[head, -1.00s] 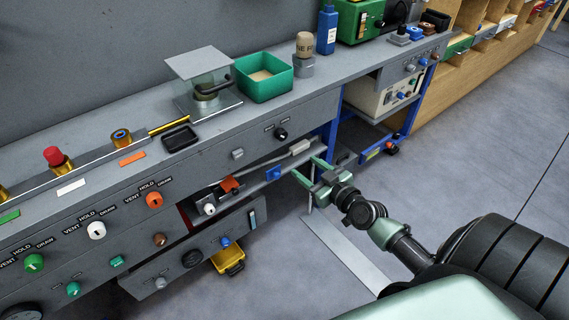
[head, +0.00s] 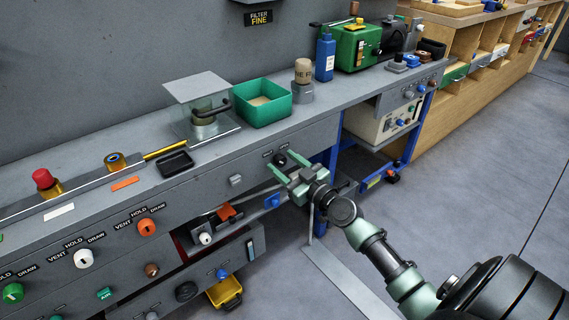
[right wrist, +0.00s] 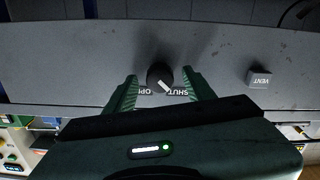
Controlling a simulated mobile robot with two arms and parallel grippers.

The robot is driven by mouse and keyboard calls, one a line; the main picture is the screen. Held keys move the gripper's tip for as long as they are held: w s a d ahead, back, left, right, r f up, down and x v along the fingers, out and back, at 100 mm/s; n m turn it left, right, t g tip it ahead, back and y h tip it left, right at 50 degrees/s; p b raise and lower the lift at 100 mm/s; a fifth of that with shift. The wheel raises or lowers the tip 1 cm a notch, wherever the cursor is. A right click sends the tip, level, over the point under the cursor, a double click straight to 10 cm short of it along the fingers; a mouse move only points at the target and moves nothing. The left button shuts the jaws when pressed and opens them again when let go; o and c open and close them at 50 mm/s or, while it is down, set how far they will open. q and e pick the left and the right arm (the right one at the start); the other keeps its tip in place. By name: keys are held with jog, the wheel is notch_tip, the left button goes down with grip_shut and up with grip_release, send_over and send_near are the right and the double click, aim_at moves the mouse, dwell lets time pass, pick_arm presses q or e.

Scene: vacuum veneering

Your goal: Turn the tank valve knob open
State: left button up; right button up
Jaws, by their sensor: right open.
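The tank valve knob is a small black round knob (head: 280,160) on the grey bench front. In the right wrist view the knob (right wrist: 158,76) has a white pointer line slanting to the lower right, on the side of the upside-down SHUT label (right wrist: 174,92). The OPEN label (right wrist: 146,92) beside it is partly hidden by a finger. My right gripper (head: 283,161) is open, its green fingers on either side of the knob. In the right wrist view, gaps show between the fingers (right wrist: 158,88) and the knob. My left gripper is not in view.
A grey VENT button (right wrist: 259,78) sits beside the knob. Below are an open bay with an orange piece (head: 226,211) and a blue knob (head: 272,201). A green bin (head: 263,112) stands on the bench top above. The floor at right is clear.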

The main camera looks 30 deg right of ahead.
grip_shut()
